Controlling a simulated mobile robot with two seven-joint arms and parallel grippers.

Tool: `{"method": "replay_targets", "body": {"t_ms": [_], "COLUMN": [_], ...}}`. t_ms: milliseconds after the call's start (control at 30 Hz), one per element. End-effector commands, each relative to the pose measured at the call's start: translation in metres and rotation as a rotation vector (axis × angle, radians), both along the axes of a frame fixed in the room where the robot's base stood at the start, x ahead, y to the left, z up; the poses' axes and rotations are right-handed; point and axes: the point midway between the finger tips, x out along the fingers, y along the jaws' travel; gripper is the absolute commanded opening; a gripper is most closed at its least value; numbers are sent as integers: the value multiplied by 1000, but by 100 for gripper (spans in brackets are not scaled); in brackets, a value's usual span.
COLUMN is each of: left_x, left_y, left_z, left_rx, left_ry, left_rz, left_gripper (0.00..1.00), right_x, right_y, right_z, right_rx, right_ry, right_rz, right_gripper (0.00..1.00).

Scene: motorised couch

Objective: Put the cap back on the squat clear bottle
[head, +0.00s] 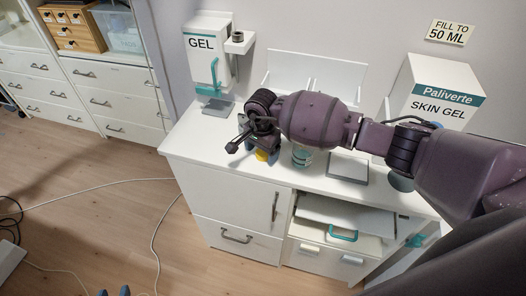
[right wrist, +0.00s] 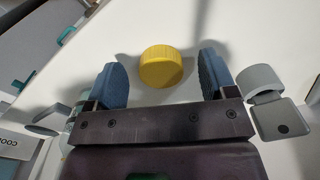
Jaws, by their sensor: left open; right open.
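The yellow cap (right wrist: 161,67) lies on the white counter in the right wrist view, between and slightly beyond the fingertips of my right gripper (right wrist: 160,75). The blue fingers are open with a gap on each side of the cap. In the head view the cap (head: 262,155) shows partly below my right gripper (head: 262,148). A clear bottle with a teal label (head: 302,156) stands on the counter just right of the cap; my right arm hides its top. My left gripper (head: 113,292) shows only its blue fingertips at the bottom edge, apart and empty.
A GEL dispenser (head: 208,55) stands at the counter's back left. A Paliverte SKIN GEL box (head: 440,92) stands at the right. A grey-topped plate (head: 348,168) lies right of the bottle. A drawer (head: 345,215) below is partly open. Cables cross the floor.

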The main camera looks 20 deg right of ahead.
Motion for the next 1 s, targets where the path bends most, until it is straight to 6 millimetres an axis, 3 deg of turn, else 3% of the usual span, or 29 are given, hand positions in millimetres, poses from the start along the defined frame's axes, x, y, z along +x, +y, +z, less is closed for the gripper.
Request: {"method": "replay_targets", "body": {"t_ms": [433,767,1000], "left_x": [-4,-4,-4], "left_y": [1,1,1], "left_z": [-3,-3,-3], "left_rx": [0,0,0], "left_ry": [10,10,10], "left_rz": [2,2,2], "left_gripper": [43,43,43], "right_x": [0,0,0], "right_y": [0,0,0], "right_z": [-5,-5,-5], "right_rx": [0,-1,-1], "right_ry": [0,-1,-1], "right_rz": [-1,-1,-1], "right_gripper": [76,26,25]}}
